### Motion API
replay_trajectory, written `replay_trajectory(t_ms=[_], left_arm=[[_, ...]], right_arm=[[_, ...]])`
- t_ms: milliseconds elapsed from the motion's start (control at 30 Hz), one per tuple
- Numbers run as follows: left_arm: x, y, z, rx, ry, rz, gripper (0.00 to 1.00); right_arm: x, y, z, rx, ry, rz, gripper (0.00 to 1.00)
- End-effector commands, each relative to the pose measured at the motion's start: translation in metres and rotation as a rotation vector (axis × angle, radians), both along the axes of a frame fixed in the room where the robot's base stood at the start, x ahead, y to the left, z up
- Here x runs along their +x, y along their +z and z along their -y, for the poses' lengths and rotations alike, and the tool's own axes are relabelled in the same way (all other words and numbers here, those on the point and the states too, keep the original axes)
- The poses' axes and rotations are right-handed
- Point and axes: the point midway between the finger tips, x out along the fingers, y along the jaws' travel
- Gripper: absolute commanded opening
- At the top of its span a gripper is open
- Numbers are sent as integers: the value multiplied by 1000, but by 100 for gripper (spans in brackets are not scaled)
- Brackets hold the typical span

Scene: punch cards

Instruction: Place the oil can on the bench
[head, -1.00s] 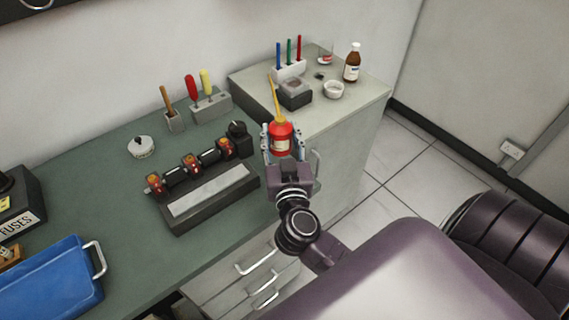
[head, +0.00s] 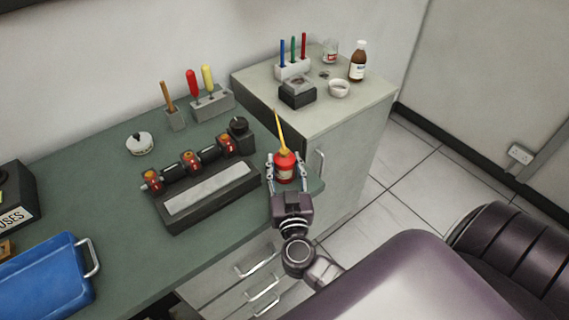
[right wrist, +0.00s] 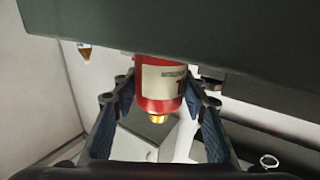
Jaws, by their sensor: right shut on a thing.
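The oil can (head: 285,169) is red with a pale label and a long yellow spout pointing up. My right gripper (head: 284,160) has one finger on each side of it. It is upright at the right end of the green bench (head: 100,205), near the front corner. In the right wrist view the can (right wrist: 160,88) is between the fingers, its brass-coloured neck low in the picture and its other end at the dark green bench edge (right wrist: 200,40). I cannot tell whether its base touches the bench. My left gripper is not in view.
A grey cabinet (head: 345,150) stands behind, with a pen holder (head: 293,69), brown bottle (head: 358,62) and white bowl (head: 339,89) on top. A blue tray (head: 45,285) lies at left.

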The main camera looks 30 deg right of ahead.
Motion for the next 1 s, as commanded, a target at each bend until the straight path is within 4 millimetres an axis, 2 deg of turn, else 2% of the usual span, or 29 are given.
replay_trajectory(t_ms=[167, 200, 333, 700, 867, 1000], left_arm=[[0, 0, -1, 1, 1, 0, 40], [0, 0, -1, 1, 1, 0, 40], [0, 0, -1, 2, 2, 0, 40], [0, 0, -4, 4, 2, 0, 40], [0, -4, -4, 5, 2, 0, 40], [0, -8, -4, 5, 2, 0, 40]], right_arm=[[0, -3, 0, -1, 0, 0, 16], [0, -3, 0, -1, 0, 0, 43], [0, -3, 0, 0, 0, -1, 57], [-2, 0, -1, 2, 1, -1, 57], [-25, -3, -13, 2, 2, -4, 57], [-54, -3, -27, 4, 0, -5, 57]])
